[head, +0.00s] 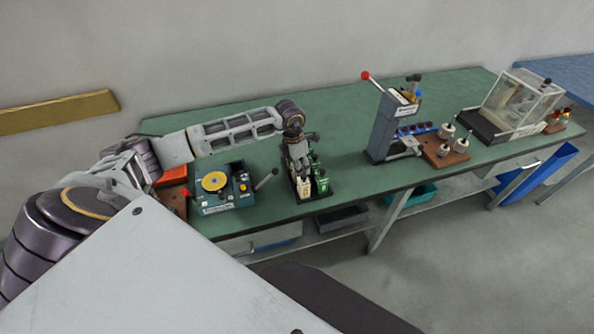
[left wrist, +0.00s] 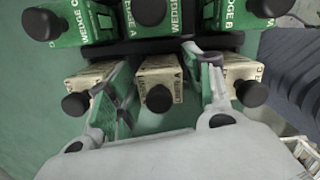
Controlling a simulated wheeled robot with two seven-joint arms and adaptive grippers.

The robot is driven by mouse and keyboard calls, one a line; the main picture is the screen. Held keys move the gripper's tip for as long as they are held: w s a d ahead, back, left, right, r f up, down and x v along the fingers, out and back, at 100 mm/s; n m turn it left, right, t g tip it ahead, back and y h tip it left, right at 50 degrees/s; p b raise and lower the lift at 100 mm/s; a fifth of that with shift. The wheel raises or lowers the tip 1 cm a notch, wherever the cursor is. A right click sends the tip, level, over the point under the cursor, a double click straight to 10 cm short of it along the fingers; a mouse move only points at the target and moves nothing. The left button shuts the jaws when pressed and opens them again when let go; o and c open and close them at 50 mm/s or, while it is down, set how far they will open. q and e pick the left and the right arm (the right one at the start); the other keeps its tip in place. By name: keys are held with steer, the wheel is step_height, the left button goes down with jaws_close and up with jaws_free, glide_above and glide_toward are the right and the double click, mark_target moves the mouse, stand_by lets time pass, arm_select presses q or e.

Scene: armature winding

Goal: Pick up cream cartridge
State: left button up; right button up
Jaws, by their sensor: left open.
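Three cream cartridges with black knobs stand in a row in the left wrist view. The middle one (left wrist: 161,75) has a label that seems to read LINER A; another is at left (left wrist: 85,80) and another at right (left wrist: 244,70), its label ending in C. My left gripper (left wrist: 160,92) is open, with one finger on each side of the middle cartridge; I cannot tell whether they touch it. In the head view my left gripper (head: 298,165) is over the cartridge rack, with a cream cartridge (head: 303,190) just showing below it. My right gripper is not in view.
Green WEDGE cartridges (left wrist: 130,20) stand in a row behind the cream ones. On the green table (head: 345,150), a teal device (head: 225,190) with a yellow disc stands left of the rack. A grey press (head: 385,125) and a clear box (head: 522,97) stand to the right.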

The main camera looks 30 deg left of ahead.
arm_select(q)
steer(key=shift+f, duration=0.55)
steer(key=c, duration=0.9)
